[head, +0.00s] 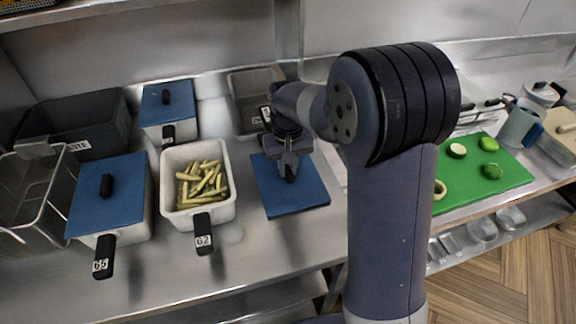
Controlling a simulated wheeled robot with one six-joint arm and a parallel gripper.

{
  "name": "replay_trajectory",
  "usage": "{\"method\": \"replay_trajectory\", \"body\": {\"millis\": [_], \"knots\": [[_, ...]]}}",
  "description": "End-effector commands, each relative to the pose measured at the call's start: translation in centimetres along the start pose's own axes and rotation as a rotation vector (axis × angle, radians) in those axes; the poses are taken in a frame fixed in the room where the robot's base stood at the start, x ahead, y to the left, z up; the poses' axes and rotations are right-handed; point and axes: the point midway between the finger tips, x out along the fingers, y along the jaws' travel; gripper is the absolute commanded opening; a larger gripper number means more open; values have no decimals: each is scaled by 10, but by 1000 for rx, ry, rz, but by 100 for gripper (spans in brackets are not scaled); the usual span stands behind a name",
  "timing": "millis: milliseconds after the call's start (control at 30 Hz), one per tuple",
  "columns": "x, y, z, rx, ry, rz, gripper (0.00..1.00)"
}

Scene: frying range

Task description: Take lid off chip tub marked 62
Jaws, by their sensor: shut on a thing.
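The chip tub marked 62 (235,185) is a white tub with a black handle toward the front edge. It stands open, and cut chips (200,184) show inside. A flat blue lid (303,200) is just right of it, apart from the tub. My gripper (289,174) is over the lid's middle, shut on its dark knob, which is mostly hidden by the jaws. The lid looks level, at or close to the counter; I cannot tell whether it touches.
Left of tub 62 stands tub 65 (137,224) with its blue lid on. Behind are another lidded tub (183,131), a grey waste bin (107,112) and a grey container (247,78). A wire basket (36,200) is far left. A green board (462,190) with vegetables lies right.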

Motion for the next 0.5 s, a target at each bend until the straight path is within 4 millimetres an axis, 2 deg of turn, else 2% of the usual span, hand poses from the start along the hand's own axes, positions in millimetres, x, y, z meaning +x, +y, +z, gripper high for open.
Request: {"method": "replay_trajectory", "body": {"millis": [33, 333, 500], "knots": [[2, 0, 1, 0, -3, 0, 19], [1, 0, 0, 0, -2, 0, 43], [1, 0, 0, 0, -2, 0, 43]]}}
